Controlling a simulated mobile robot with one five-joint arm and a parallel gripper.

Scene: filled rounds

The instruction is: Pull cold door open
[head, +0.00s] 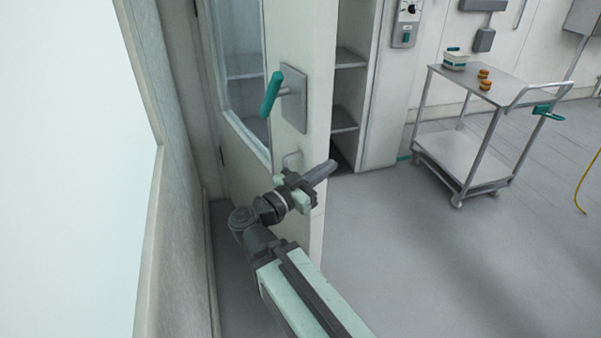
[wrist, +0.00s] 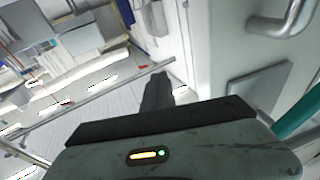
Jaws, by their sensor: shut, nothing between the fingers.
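The cold door (head: 236,165) is a pale panel with a tall window, and it stands ajar. Shelves show past its right edge. A teal lever handle (head: 271,95) sits on a grey plate (head: 294,98); the lever also shows at the right of the wrist view (wrist: 301,114). Below the plate is a small metal pull (head: 292,160), which appears top right in the wrist view (wrist: 285,18). My gripper (head: 330,168) is shut and empty, below the lever and near the door's free edge. I cannot tell whether it touches the door. Its dark fingers show in the wrist view (wrist: 157,92).
A metal cart (head: 455,155) stands at right, with a white and teal tub (head: 456,61) and two small orange-brown items (head: 485,78) on top. A yellow cable (head: 584,185) hangs to the floor at far right. A pale wall (head: 165,220) is close at left.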

